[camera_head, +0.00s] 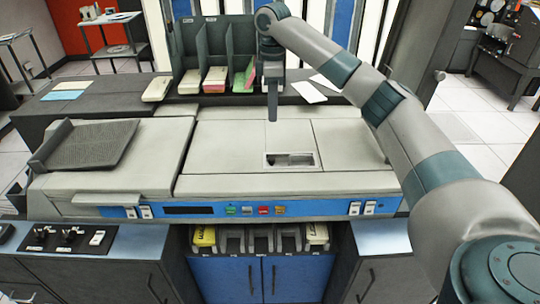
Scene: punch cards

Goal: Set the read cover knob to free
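The grey card machine has a flat light-grey cover (235,150) with a small cut-out window (290,160) near its front. Two small black knobs stand on the dark control panel at the lower left, a left one (40,236) and a right one (68,236). No label is readable, so I cannot tell which knob is the read cover knob or how it is set. My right gripper (272,118) points down over the back of the cover, well away from these knobs. Its fingers overlap in this view, and nothing shows in them. My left gripper is out of view.
A rack (215,50) with card stacks stands behind the cover. A dark ribbed tray (92,145) rises at the left of the machine. A blue strip with coloured buttons (263,210) runs along the front. My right arm crosses the right side.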

